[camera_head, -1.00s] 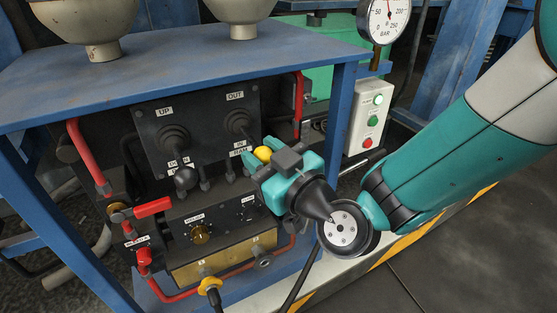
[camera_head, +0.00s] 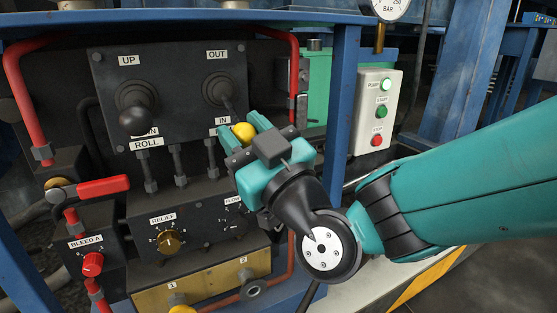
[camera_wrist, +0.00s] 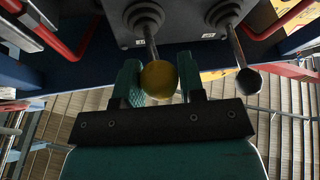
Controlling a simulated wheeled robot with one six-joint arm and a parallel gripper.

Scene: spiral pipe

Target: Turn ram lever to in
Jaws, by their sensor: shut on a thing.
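The ram lever has a yellow ball knob (camera_head: 244,132) on a thin dark rod from a black boot (camera_head: 219,88), between the OUT label (camera_head: 216,55) above and the IN label (camera_head: 222,120) below. The lever leans down and right, its knob beside the IN label. My gripper (camera_head: 242,130) is shut on the yellow knob. In the wrist view, the yellow knob (camera_wrist: 158,80) sits between the two green fingers of my gripper (camera_wrist: 160,85). The gripper hides what lies behind the knob, including the RAM label.
The roll lever with a black knob (camera_head: 135,120) stands to the left; it also shows in the wrist view (camera_wrist: 248,80). A red-handled valve (camera_head: 103,187), a relief knob (camera_head: 168,241) and a blue post (camera_head: 343,110) are nearby. A white button box (camera_head: 376,112) stands right.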

